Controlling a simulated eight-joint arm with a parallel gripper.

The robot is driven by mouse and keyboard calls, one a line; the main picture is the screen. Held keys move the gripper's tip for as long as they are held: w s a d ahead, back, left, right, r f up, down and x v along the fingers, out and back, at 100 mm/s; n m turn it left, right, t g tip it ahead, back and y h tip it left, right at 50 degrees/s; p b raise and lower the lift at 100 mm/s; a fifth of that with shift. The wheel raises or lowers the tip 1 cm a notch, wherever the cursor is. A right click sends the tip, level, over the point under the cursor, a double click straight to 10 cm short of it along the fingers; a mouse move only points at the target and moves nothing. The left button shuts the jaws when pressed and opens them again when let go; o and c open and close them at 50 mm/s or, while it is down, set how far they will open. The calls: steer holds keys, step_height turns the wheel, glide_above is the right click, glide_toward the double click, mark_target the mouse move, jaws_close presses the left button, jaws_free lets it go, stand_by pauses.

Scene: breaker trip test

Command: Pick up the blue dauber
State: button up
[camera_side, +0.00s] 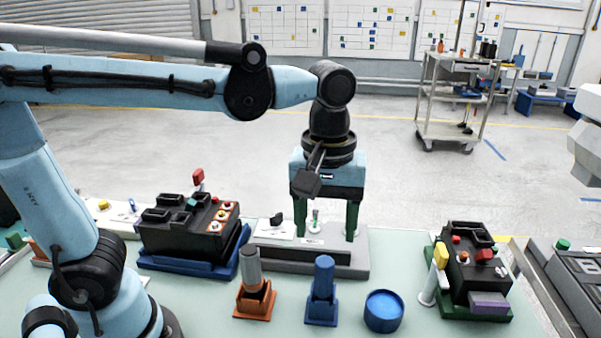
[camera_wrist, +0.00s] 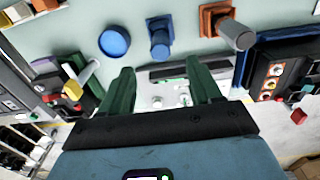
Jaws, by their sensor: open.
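The blue dauber (camera_side: 323,274) stands upright in a blue square holder (camera_side: 321,314) near the front middle of the table. In the wrist view the dauber (camera_wrist: 159,48) is at the top, beyond my fingertips. My gripper (camera_side: 326,236) points down, open, over a low grey fixture (camera_side: 290,268) behind the dauber. Its green fingers are apart from the dauber. In the wrist view the gripper (camera_wrist: 160,72) shows both fingers spread, with small white and green parts of the fixture between them.
An orange holder (camera_side: 254,302) with a grey-topped dauber (camera_side: 250,265) stands left of the blue one. A round blue dish (camera_side: 384,312) is just right. Black breaker boxes stand at left (camera_side: 190,228) and right (camera_side: 470,265).

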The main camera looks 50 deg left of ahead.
mark_target(324, 275)
step_height(324, 275, down, 7)
steer(key=shift+d+r, duration=0.1)
steer(key=shift+r, duration=0.05)
steer(key=shift+w+a+f, duration=0.15)
steer(key=shift+w+f, duration=0.05)
steer(key=shift+f, duration=0.7)
steer(key=shift+w+a+f, duration=0.15)
steer(key=shift+f, duration=1.6)
steer(key=c, duration=1.1)
steer(key=shift+r, duration=0.15)
steer(key=shift+r, duration=4.85)
